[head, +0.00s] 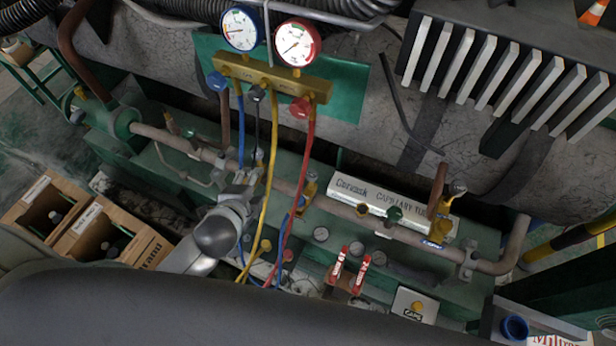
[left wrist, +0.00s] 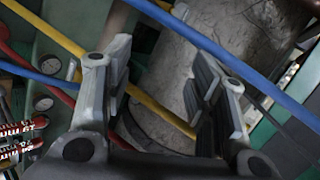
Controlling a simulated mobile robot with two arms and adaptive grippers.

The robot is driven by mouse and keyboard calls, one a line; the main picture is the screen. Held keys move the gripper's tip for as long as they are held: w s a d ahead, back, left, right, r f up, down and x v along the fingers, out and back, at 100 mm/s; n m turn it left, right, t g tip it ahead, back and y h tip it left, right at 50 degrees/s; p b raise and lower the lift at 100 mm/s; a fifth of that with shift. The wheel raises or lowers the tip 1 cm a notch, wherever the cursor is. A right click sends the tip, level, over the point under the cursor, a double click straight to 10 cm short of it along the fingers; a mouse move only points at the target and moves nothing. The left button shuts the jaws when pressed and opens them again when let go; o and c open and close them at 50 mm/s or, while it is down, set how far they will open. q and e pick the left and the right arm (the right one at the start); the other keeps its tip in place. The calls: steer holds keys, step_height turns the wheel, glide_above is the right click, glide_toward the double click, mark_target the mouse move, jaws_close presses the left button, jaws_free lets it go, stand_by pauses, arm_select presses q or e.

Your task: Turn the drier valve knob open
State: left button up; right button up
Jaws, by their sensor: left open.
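My left gripper (head: 243,183) is among the hoses at the left part of the pipe run in the head view. In the left wrist view the left gripper (left wrist: 160,85) is open and empty, its two fingers spread. A yellow hose (left wrist: 158,103) passes across behind the gap, with worn grey metal beyond. I cannot tell for sure which knob is the drier valve's. My right gripper is not in view.
Blue (head: 240,130), yellow (head: 270,170) and red (head: 301,170) hoses hang from the gauge manifold (head: 270,78) close to the left gripper. A capillary tube box (head: 375,195) lies behind the pipe.

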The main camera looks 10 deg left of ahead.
arm_select(q)
steer(key=w+d+r+m+t+h, duration=0.1)
steer(key=w+d+m+t+h, duration=0.25)
steer(key=m, duration=0.85)
steer(key=m+g+h, duration=0.3)
steer(key=m+h, duration=0.2)
steer(key=m, duration=1)
glide_toward(311, 174)
steer(key=x, duration=0.9)
steer(key=c, duration=1)
